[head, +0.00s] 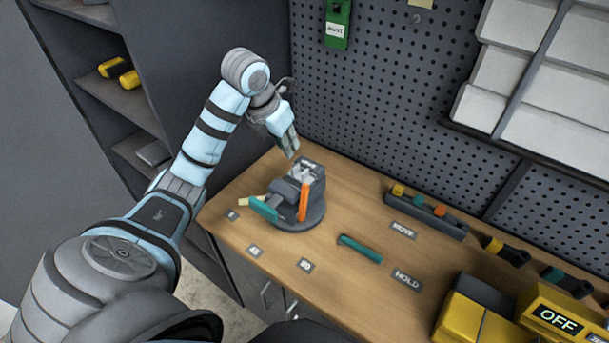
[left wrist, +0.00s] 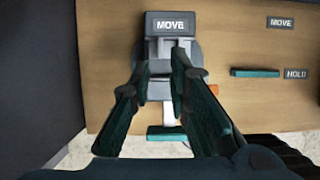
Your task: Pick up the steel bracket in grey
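A grey vise (head: 298,215) stands on the wooden bench, with a teal handle and an orange lever. A pale, shiny metal piece (head: 303,175), probably the steel bracket, sits at the top of its jaws; its exact shape is too small to tell. My left gripper (head: 293,152) is just above and behind the vise, pointing down, apart from it. In the left wrist view its two fingers (left wrist: 162,62) are spread, with the vise's "MOVE" block (left wrist: 171,24) beyond them. Nothing shows held between them. My right gripper is not in view.
A teal bar (head: 360,249) lies on the bench (head: 345,215) near "MOVE" and "HOLD" labels. A tool rack (head: 425,215) stands at the back. Yellow boxes (head: 480,320), one marked "OFF", stand at lower right. A pegboard (head: 380,90) rises behind; shelves (head: 125,100) are at left.

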